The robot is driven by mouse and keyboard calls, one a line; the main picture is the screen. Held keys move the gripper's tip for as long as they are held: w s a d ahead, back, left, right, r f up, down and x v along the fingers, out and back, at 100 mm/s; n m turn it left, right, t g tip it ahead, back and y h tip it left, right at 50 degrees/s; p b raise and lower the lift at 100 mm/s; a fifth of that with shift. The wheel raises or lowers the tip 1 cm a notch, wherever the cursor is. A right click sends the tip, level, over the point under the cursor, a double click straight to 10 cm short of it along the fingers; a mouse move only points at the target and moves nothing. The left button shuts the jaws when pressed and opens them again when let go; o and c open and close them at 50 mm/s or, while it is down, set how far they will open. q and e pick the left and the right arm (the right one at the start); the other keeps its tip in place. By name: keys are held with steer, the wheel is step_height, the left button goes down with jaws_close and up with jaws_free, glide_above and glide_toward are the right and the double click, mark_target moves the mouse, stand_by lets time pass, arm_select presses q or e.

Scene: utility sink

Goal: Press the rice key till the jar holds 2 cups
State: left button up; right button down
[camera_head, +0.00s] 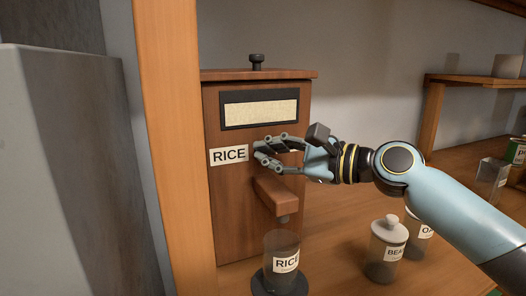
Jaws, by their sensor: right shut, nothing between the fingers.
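A wooden rice dispenser (240,204) stands upright, with a RICE label (229,155) on its front and a window (260,109) showing pale grain. A wooden spout (276,195) juts from its front. Below the spout stands a clear jar (283,246) labelled RICE; I cannot make out any grain in it. My right gripper (260,152) is shut and empty, its fingertips at the dispenser front just right of the label and above the spout. The fingers hide whatever is behind them, and the key is not clearly seen. My left gripper is not in view.
A lidded jar marked BEA (386,250) stands right of the rice jar, with another jar (417,237) behind it, partly covered by my right arm. A wooden post (167,130) rises close left of the dispenser. A shelf (475,81) is at the right.

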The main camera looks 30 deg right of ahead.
steer(key=shift+w, duration=0.35)
stand_by(0.6)
steer(key=shift+s, duration=0.2)
steer(key=shift+s+p, duration=0.4)
steer(key=shift+s, duration=0.2)
steer(key=shift+s, duration=0.3)
steer(key=shift+s+a+p, duration=0.15)
steer(key=shift+s+p, duration=0.6)
steer(key=shift+s, duration=1.5)
steer(key=shift+f, duration=0.1)
